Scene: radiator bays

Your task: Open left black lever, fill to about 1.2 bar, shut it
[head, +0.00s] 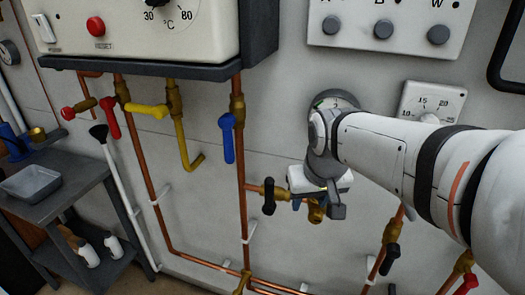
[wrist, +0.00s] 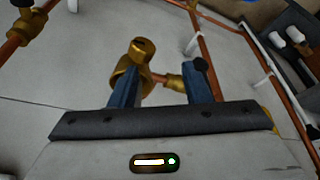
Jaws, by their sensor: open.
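The left black lever (head: 268,196) hangs down at a brass valve on a copper branch pipe, left of my gripper in the head view. A black knob, apparently this lever, shows by the right fingertip in the wrist view (wrist: 201,68); I cannot tell if they touch. My gripper (wrist: 165,75) is open, its two blue fingers apart. A brass fitting (wrist: 136,62) is near the left finger, between the fingertips in the picture. In the head view my gripper (head: 316,203) partly hides this fitting.
Other levers are red (head: 110,118), yellow (head: 147,110) and blue (head: 227,138). Another black lever (head: 389,258) hangs lower right. A grey cart (head: 75,180) with a tray stands at left. The boiler casing (head: 180,35) overhangs the pipes.

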